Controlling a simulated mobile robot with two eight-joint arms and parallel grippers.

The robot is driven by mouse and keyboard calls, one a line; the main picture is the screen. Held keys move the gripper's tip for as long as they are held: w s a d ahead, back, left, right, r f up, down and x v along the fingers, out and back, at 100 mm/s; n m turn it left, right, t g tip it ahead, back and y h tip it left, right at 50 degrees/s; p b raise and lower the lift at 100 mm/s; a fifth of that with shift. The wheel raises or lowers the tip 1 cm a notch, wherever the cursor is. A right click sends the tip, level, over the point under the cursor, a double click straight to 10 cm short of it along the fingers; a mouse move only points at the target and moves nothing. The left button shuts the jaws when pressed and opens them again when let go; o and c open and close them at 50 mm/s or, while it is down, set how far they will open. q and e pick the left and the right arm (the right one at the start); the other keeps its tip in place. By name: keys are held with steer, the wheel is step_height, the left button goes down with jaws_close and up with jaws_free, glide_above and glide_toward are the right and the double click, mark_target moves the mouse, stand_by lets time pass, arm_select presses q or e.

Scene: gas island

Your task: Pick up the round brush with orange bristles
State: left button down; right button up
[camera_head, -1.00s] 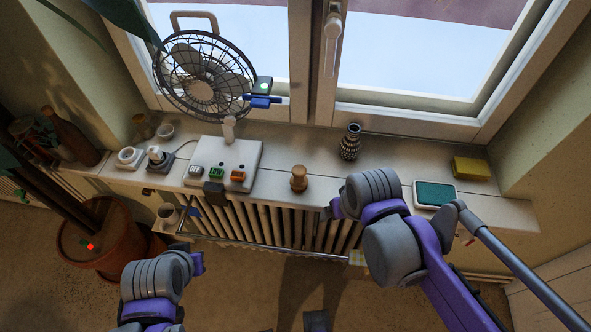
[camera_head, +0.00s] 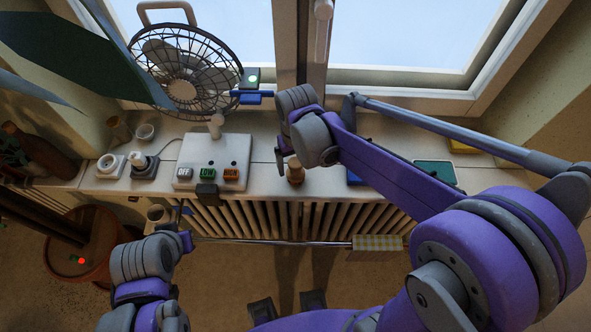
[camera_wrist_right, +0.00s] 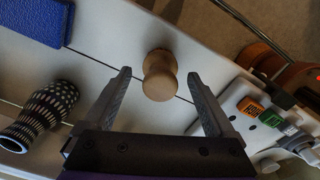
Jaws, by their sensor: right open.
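A small round wooden piece with a narrow waist (camera_head: 295,174) stands upright on the white sill above the radiator. It seems to be the brush, but I see no orange bristles. In the right wrist view it (camera_wrist_right: 159,75) lies centred between the fingertips, apart from both. My right gripper (camera_head: 283,158) is open and empty, close beside the piece at its left in the head view. It shows open in the wrist view too (camera_wrist_right: 159,77). My left gripper (camera_head: 187,242) is low at the left, near the radiator's front, and its jaws are unclear.
A white control box (camera_head: 240,150) with buttons stands left of the piece, a wire fan (camera_head: 185,75) behind it. A blue block (camera_wrist_right: 35,20) and a patterned vase (camera_wrist_right: 42,112) stand on the other side.

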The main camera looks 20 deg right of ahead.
mark_target(296, 172)
steer(key=f, duration=0.5)
steer(key=shift+w, duration=0.2)
steer(key=c, duration=1.3)
